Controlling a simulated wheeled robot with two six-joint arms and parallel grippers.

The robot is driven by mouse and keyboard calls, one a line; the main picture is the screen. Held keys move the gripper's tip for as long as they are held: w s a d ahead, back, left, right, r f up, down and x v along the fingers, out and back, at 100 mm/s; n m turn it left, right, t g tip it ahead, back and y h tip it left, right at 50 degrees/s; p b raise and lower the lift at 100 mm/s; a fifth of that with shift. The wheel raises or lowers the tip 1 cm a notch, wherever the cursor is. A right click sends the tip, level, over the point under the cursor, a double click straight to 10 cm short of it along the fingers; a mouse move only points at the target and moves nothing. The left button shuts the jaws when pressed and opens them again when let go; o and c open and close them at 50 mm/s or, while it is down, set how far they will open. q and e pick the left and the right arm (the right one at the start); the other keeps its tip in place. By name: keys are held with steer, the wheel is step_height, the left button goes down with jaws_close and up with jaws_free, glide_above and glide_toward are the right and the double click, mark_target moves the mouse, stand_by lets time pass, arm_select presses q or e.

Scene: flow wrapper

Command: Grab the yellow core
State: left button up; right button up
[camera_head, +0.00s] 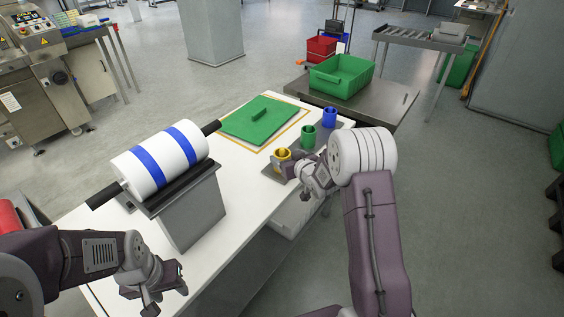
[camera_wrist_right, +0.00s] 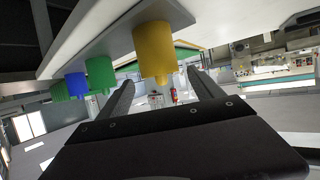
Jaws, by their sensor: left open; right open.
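The yellow core (camera_head: 284,154) stands at the near end of a grey holder (camera_head: 271,170) on the white table. My right gripper (camera_head: 289,166) is beside it, its fingers partly hidden by the wrist. In the right wrist view, which looks upside down, the yellow core (camera_wrist_right: 154,46) hangs between the two open fingers of the right gripper (camera_wrist_right: 160,80). I cannot tell whether either finger touches it. My left gripper (camera_head: 166,289) is open and empty at the lower left, near the table's front edge.
A green core (camera_head: 308,138) and a blue core (camera_head: 329,118) stand beyond the yellow one. A white roll with blue bands (camera_head: 158,161) rests on a stand at the left. A green crate (camera_head: 341,75) sits on a metal table.

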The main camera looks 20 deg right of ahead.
mark_target(283, 155)
arm_select(q)
steer(key=shift+f, duration=0.2)
arm_select(e)
steer(key=x, duration=0.5)
steer(key=shift+s+f, duration=0.1)
steer(key=shift+f, duration=0.05)
arm_select(q)
steer(key=shift+s, duration=0.1)
arm_select(e)
steer(key=shift+s, duration=0.1)
steer(key=c, duration=1.4)
steer(key=shift+c, duration=0.2)
arm_select(q)
step_height(283, 155, up, 5)
steer(key=p, duration=0.5)
steer(key=shift+r, duration=0.15)
arm_select(e)
step_height(283, 155, up, 18)
